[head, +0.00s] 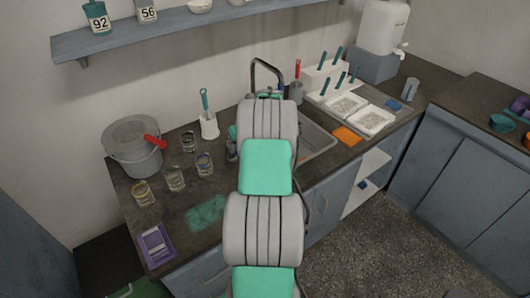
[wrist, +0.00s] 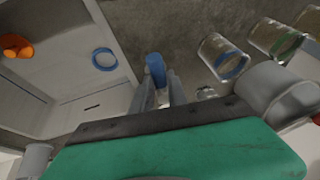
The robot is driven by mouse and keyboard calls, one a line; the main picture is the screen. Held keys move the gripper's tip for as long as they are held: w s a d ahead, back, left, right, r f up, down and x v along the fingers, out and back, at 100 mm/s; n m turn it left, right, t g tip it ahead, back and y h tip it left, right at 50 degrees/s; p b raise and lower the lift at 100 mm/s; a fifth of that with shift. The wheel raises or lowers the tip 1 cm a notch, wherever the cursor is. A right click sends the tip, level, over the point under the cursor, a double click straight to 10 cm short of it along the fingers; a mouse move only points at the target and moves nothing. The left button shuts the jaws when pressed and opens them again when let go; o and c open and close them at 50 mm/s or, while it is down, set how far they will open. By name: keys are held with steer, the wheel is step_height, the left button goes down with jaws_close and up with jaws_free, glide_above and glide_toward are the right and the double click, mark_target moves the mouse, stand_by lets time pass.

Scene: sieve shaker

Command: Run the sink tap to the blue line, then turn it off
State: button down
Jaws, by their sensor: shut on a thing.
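The sink (head: 320,138) is set in the dark counter, partly hidden by my arm in the head view. Its dark curved tap (head: 254,72) rises behind my arm. In the wrist view my gripper (wrist: 159,88) is shut on a small blue piece (wrist: 155,65), which looks like a handle; whether it belongs to the tap I cannot tell. The pale sink basin (wrist: 65,40) lies left of the fingers, with a blue ring (wrist: 104,59) in it. Whether that ring is the blue line is unclear. No water stream is visible. The head view hides my gripper behind my arm.
Glass jars (head: 175,178) stand left on the counter; one with a blue band (wrist: 230,65) is right of my gripper. A grey bucket (head: 135,148) stands at far left. An orange cloth (head: 347,136) and white trays (head: 345,107) are right of the sink.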

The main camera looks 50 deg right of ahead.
stand_by(0.3)
steer(key=shift+d+f+n, duration=0.1)
steer(key=shift+d+n, duration=0.15)
steer(key=shift+n, duration=0.05)
steer(key=d+n+y+p, duration=0.1)
steer(key=n+p, duration=0.1)
steer(key=p, duration=0.1)
steer(key=d+n+y+p, duration=0.1)
steer(key=n+p, duration=0.2)
steer(key=d+n+g+y+p, duration=0.1)
steer(key=n+p, duration=0.1)
steer(key=shift+w+p, duration=0.2)
steer(key=shift+p, duration=0.2)
steer(key=shift+s+a+f, duration=0.2)
stand_by(6.0)
